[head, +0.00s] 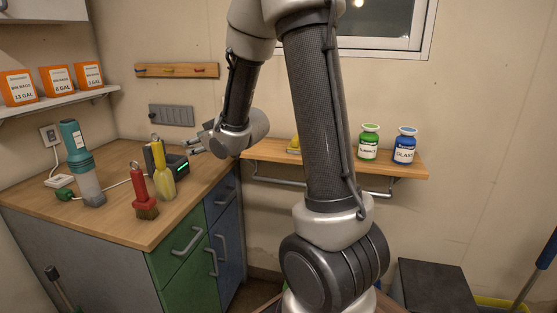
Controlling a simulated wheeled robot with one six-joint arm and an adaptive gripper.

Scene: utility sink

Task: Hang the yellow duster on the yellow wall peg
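The yellow duster (161,178) stands upright on the wooden counter, handle up, just right of a red brush (143,196). A wooden peg rail (186,74) is on the back wall above the counter and carries several small coloured pegs. A yellow peg (168,70) appears near its middle, though the pegs are tiny. My gripper (193,146) is over the counter's back right, pointing left, to the right of the duster and apart from it. It looks empty, but its finger opening is too small to judge.
A dark box with a green light (175,164) stands behind the duster. A wall shelf (410,165) on the right holds a green-lidded jar (369,142) and a blue-lidded jar (404,146).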

